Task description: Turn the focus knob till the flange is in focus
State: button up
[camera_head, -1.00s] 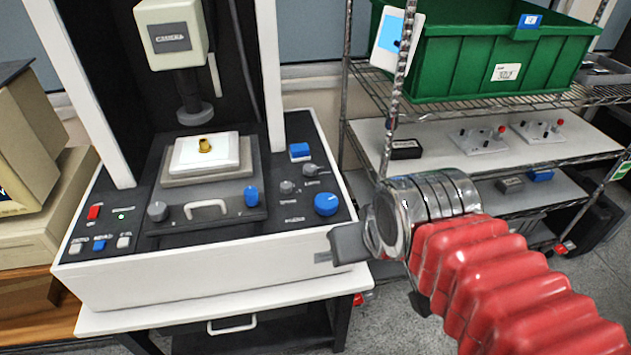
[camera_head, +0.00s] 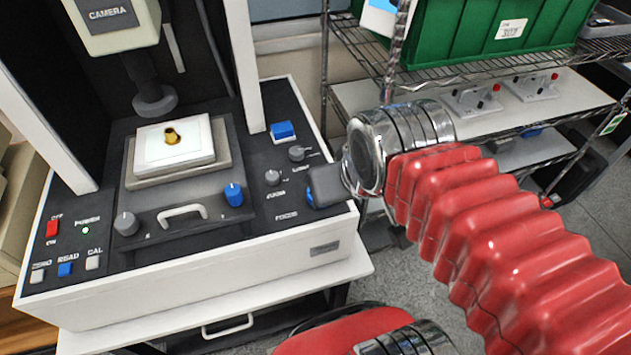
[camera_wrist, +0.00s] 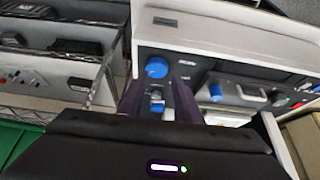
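The focus knob is a large blue dial at the front right of the machine's black panel. In the head view my gripper (camera_head: 324,186) covers most of it, and only a blue sliver (camera_head: 309,197) shows beside the word FOCUS. In the wrist view the focus knob (camera_wrist: 156,67) shows whole, just past and between my two dark fingers (camera_wrist: 158,86). The fingers are apart, and I cannot tell whether they touch it. The flange (camera_head: 172,136), a small brass piece, sits on a white plate (camera_head: 200,150) below the camera head (camera_head: 110,20).
Two grey knobs (camera_head: 273,177) and a blue button (camera_head: 283,130) lie behind the focus knob. A blue knob (camera_head: 233,194) and a handle (camera_head: 182,213) are on the stage front. A wire rack (camera_head: 375,72) with a green bin (camera_head: 475,38) stands behind my arm.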

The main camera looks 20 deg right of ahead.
jog(key=o, duration=0.5)
jog(key=shift+w+r, duration=0.2)
jog(key=shift+c, duration=0.2)
jog(key=shift+o, duration=0.7)
jog(key=shift+w+d+r+m+g, duration=0.2)
jog(key=shift+w+m+g, duration=0.1)
jog(key=shift+m, duration=0.1)
jog(key=shift+o, duration=1.3)
jog(key=w+r+m+g, duration=0.2)
jog(key=w+m+g, duration=0.2)
jog(key=w+m, duration=0.2)
jog(key=shift+w+g, duration=0.3)
jog(key=shift+w, duration=0.95)
jog(key=shift+w+m, duration=0.4)
jog(key=shift+w, duration=0.05)
jog(key=shift+f, duration=0.15)
notch_tip(320, 180, down, 14)
jog(key=shift+r, duration=0.2)
